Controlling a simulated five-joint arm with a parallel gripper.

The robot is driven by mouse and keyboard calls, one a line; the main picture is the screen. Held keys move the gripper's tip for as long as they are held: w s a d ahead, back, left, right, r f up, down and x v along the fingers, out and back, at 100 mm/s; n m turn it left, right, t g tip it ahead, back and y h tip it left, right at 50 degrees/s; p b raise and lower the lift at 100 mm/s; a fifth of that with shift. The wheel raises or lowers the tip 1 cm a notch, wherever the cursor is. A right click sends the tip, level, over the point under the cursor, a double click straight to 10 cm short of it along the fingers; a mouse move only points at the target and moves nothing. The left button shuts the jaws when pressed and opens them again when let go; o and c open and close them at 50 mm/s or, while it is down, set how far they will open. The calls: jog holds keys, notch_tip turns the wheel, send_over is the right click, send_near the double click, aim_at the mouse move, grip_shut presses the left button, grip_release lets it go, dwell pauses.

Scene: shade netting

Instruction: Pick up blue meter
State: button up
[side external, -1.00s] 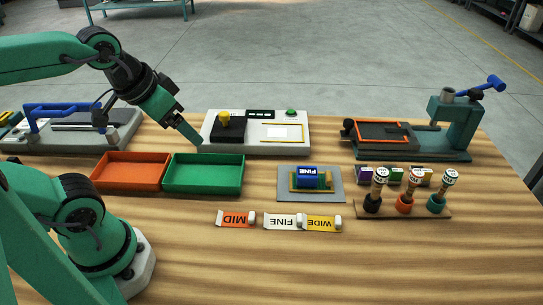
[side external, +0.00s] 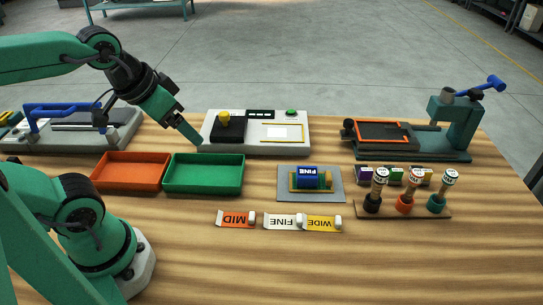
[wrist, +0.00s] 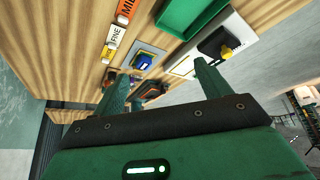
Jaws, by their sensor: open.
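In the wrist view the blue meter (wrist: 144,62) shows between my two green fingers, at a distance. My gripper (side external: 187,128) is open and empty, above the table behind the green tray, well left of the blue meter. My gripper's spread fingers (wrist: 162,72) also show in the wrist view.
An orange tray (side external: 132,184) and a green tray (side external: 240,190) lie left of the meter. Labelled tags, including MID (side external: 235,219), lie in front. Several handled stamps stand on a rack (side external: 405,212) at right. A white station (side external: 210,148) and a green press (side external: 455,125) stand behind.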

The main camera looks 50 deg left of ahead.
dwell(0.3)
jog(key=shift+c, duration=0.6)
jog(key=shift+w, duration=0.1)
jog(key=m+g, duration=0.5)
jog(key=m, duration=0.4)
send_over(307, 172)
jog(key=f, duration=1.5)
jog(key=shift+s+a, duration=0.1)
jog(key=shift+s, duration=0.1)
jog(key=shift+w+f+g, duration=0.2)
jog(key=shift+f+g, duration=0.1)
jog(key=shift+f, duration=1.5)
